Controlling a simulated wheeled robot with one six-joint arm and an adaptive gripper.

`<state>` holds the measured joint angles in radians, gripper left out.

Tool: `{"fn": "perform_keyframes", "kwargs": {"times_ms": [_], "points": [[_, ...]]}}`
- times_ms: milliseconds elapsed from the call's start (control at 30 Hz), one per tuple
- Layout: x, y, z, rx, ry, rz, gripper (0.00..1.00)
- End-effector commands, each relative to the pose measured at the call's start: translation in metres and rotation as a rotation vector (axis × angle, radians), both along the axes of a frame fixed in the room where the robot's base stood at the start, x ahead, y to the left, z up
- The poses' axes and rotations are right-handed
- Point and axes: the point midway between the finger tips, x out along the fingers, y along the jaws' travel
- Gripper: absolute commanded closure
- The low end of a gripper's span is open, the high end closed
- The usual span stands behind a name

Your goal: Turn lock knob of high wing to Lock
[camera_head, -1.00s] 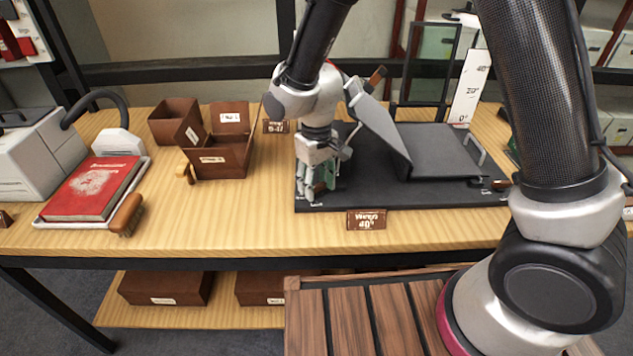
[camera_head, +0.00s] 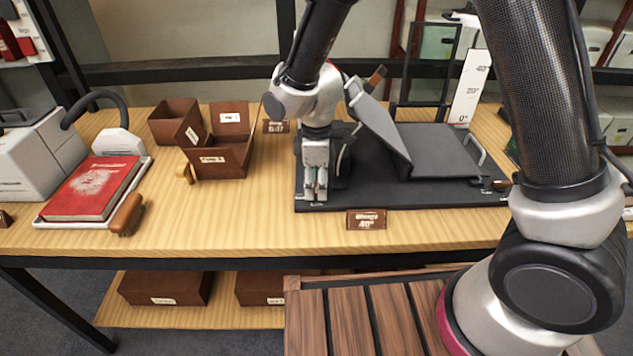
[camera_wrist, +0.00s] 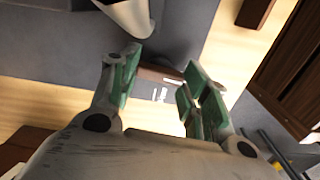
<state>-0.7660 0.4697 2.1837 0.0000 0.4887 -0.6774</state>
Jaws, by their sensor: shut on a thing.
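The dark book cradle (camera_head: 400,196) stands on the table, with a steep wing (camera_head: 382,130) at its left and a low, nearly flat wing (camera_head: 437,152) at its right. My gripper (camera_head: 315,197) points down at the cradle's front left corner. In the wrist view its green-padded fingers (camera_wrist: 157,88) are shut on a brown lock knob (camera_wrist: 158,75), with small white marks on the dark base beside it. In the head view my fingers mostly hide this knob. The marks are too small to read.
A brown placard (camera_head: 366,219) stands at the cradle's front edge. A second brown-ended knob (camera_head: 500,185) is at the front right. An angle scale (camera_head: 470,88) stands behind. Brown boxes (camera_head: 222,160) and a red book (camera_head: 92,188) are to the left.

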Motion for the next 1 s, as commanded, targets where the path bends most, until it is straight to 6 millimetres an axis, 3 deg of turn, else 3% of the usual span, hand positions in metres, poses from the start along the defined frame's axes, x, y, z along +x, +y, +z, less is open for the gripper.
{"fn": "perform_keyframes", "kwargs": {"times_ms": [300,767,800,900,1000], "points": [[0.0008,0.0004,0.0007,0.002,-0.002,0.096,0.78],[0.0009,0.0005,0.0008,0.002,-0.002,0.11,0.78],[0.0009,0.0005,0.0008,0.002,-0.002,0.11,0.52],[0.0009,0.0004,0.0007,0.001,-0.002,0.11,0.34],[0.0006,0.0003,0.0005,0.001,-0.001,0.109,0.32]]}}
